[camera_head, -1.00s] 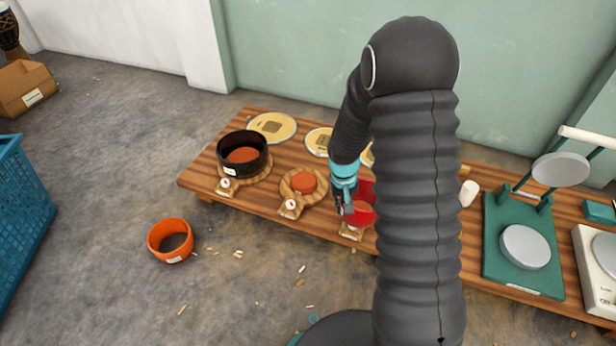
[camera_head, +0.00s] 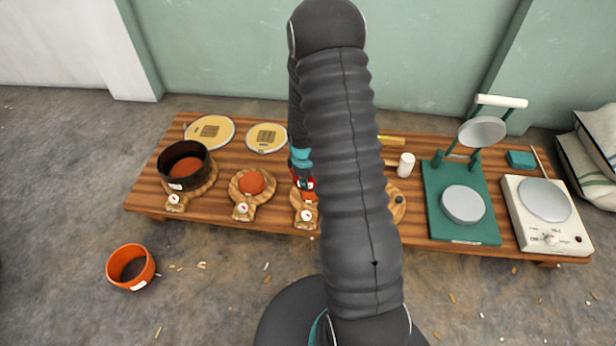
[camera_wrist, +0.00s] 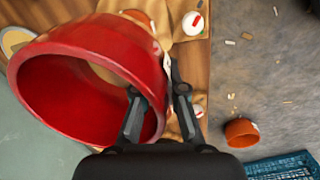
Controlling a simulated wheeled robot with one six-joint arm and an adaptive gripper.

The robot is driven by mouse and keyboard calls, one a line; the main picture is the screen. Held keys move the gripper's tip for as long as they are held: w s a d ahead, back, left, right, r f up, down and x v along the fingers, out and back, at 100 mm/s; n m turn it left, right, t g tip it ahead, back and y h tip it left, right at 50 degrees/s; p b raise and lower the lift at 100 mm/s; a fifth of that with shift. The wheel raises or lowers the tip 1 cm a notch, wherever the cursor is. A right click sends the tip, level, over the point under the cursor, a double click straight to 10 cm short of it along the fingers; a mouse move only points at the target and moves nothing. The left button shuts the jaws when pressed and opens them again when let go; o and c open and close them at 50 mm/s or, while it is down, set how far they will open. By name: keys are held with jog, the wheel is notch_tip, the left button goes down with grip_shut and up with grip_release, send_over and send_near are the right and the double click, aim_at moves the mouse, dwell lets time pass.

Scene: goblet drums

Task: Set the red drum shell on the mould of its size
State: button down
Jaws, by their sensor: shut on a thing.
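My gripper (camera_head: 302,172) is shut on the wall of the red drum shell (camera_head: 304,184), over the table; my arm hides most of the shell in the head view. In the wrist view the red shell (camera_wrist: 95,50) is large and tilted, its open end towards the camera, with my gripper (camera_wrist: 157,92) pinching its rim. A mould (camera_head: 308,212) on a round wooden board lies just below the gripper, partly hidden. The middle mould (camera_head: 252,184) is bare, with a terracotta top and a dial. The left mould (camera_head: 203,184) carries a black shell (camera_head: 184,164).
An orange shell (camera_head: 131,267) stands on the floor in front of the table (camera_head: 140,195). Yellow discs (camera_head: 210,130) lie behind the moulds. A green press (camera_head: 461,210), a white cup (camera_head: 406,164) and a scale (camera_head: 545,215) stand to the right.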

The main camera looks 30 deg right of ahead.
jog(key=shift+d+f, duration=0.1)
jog(key=shift+d, duration=0.2)
jog(key=shift+f+b, duration=3.35)
jog(key=shift+f, duration=1.3)
jog(key=shift+s+f, duration=0.1)
jog(key=shift+f, duration=0.05)
jog(key=c, duration=1.2)
grip_release()
jog(key=r, duration=1.2)
jog(key=shift+s+a, duration=0.3)
jog(key=shift+s, duration=0.05)
